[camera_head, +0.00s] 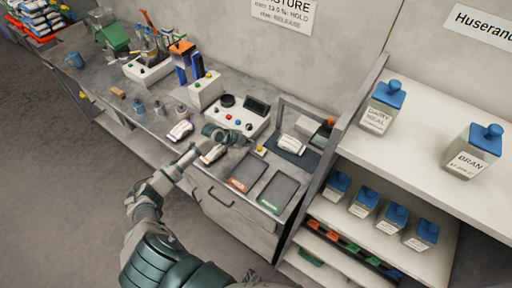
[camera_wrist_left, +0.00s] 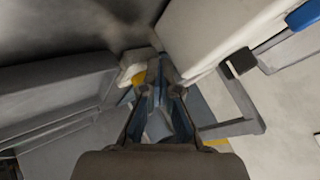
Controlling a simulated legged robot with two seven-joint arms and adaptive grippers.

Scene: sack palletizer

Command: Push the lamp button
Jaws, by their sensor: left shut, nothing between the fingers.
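A small yellow button (camera_head: 261,150) sits on the bench, in front of the white control box and left of the dark mat. In the left wrist view a yellow button (camera_wrist_left: 138,78) on a pale housing shows just left of the fingertips. My left gripper (camera_head: 246,141) is over the bench, its fingers pointing right toward the button. In the left wrist view the gripper (camera_wrist_left: 163,65) is shut and empty, its tips close to the button. I cannot tell whether they touch. No lamp can be told for certain. My right gripper is out of view.
The white control box (camera_head: 238,116) with knobs stands behind the gripper. A grey frame (camera_head: 307,120) rises to the right, beside the shelf unit with blue-capped bottles (camera_head: 383,107). Two dark trays (camera_head: 279,193) lie at the front edge. Small jars (camera_head: 159,108) stand left.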

